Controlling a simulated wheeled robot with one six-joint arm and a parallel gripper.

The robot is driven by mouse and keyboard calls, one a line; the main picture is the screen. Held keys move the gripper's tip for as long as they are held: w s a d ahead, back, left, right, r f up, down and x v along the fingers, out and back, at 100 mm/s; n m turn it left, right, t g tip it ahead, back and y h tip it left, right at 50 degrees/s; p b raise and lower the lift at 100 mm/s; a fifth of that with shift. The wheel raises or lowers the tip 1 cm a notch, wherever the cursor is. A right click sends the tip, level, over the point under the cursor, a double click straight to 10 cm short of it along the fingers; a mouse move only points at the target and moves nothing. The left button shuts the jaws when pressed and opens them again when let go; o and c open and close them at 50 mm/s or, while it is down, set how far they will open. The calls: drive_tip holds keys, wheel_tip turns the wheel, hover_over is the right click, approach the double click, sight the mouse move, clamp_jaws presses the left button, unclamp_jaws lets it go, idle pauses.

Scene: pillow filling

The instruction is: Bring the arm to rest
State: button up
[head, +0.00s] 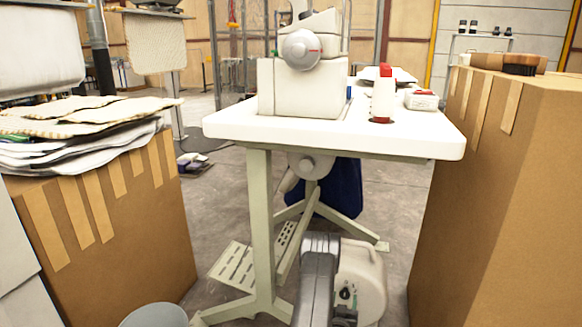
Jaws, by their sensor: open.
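My gripper is not in view. No jaws or fingertips show anywhere in the head view. A grey and cream rounded body shows low in the middle, in front of the table's legs. It is cut off by the bottom edge, and I cannot tell whether it is part of my arm.
A white sewing table (400,140) stands ahead, bearing a sewing machine (300,92) and a red-topped white bottle (383,95). Tall cardboard boxes flank it, at left (125,225) with stacked fabric (70,145) and at right (500,200). Floor shows between them.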

drive_tip(key=p+v, duration=0.3)
drive_tip(key=v, duration=0.9)
drive_tip(key=shift+p, duration=0.35)
drive_tip(key=shift+r, duration=0.15)
